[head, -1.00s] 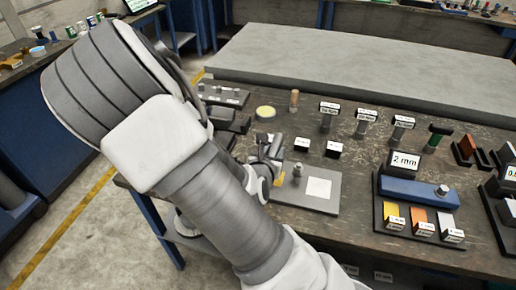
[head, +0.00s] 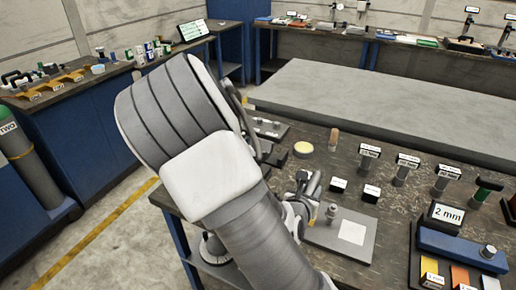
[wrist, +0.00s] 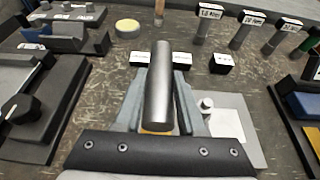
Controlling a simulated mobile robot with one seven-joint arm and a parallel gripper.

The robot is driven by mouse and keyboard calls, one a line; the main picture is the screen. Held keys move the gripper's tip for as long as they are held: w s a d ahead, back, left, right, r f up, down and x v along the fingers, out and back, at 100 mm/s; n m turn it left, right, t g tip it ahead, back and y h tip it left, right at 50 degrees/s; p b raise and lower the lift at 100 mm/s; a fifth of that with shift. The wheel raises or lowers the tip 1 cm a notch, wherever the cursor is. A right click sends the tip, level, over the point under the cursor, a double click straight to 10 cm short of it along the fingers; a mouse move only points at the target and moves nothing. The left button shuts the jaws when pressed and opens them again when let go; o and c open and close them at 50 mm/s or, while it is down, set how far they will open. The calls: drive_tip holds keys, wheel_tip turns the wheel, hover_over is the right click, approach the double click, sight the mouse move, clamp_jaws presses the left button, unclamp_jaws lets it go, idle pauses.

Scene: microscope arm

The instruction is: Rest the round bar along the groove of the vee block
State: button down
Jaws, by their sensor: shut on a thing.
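The round bar is a dark grey cylinder (wrist: 160,75) in the wrist view, lying lengthwise and pointing away from me. My gripper (wrist: 158,100) is shut on it, one grey finger along each side, and holds it over the bench. In the head view my gripper (head: 305,190) is small and partly hidden by my arm. A dark block with a trough-like channel (wrist: 92,42), which looks like the vee block, stands at the upper left of the wrist view. The bar is to its right and apart from it.
A grey plate (wrist: 238,130) with a metal knob and a white square lies right of my gripper. Small labelled black blocks (wrist: 222,63) stand beyond the bar. A yellow disc (wrist: 128,26) and labelled pins (wrist: 245,36) stand farther back. A dark fixture (wrist: 30,105) is at left.

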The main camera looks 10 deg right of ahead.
drive_tip(key=w+a+r+n+t+y, duration=0.2)
drive_tip(key=w+a+r, duration=0.3)
drive_tip(key=a+r, duration=0.3)
drive_tip(key=shift+a+r+n+y, duration=0.4)
drive_tip(key=shift+a+n+y, duration=0.4)
drive_tip(key=shift+a, duration=0.3)
